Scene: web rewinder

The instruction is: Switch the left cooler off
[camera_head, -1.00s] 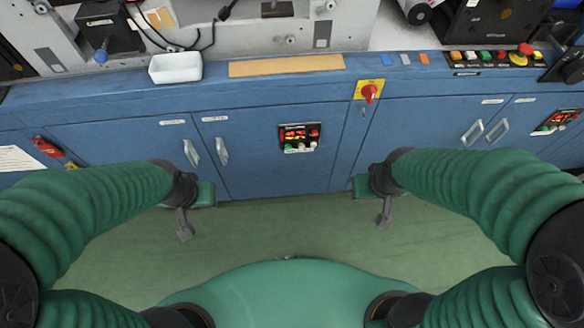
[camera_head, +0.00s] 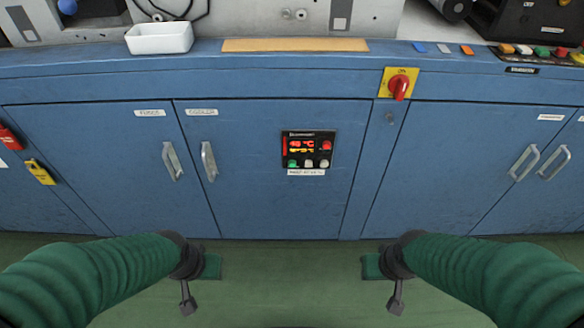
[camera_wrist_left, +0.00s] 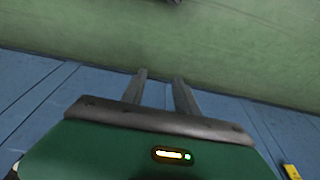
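A black control panel (camera_head: 309,150) is set in a blue cabinet door that carries a small label, which seems to read COOLER. The panel has lit red and orange digits, a red button at its right, and green and white buttons along its bottom. My left gripper (camera_head: 187,300) points down below the cabinet front, left of the panel and well away from it. In the left wrist view its two fingers (camera_wrist_left: 160,88) stand apart with nothing between them. My right gripper (camera_head: 396,300) hangs right of the panel, touching nothing; its finger gap cannot be made out.
A yellow plate with a red rotary switch (camera_head: 398,86) sits above right of the panel. Metal handles (camera_head: 209,161) stick out from the doors. A white tray (camera_head: 160,38) stands on the ledge. Green floor (camera_head: 290,285) is clear between my arms.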

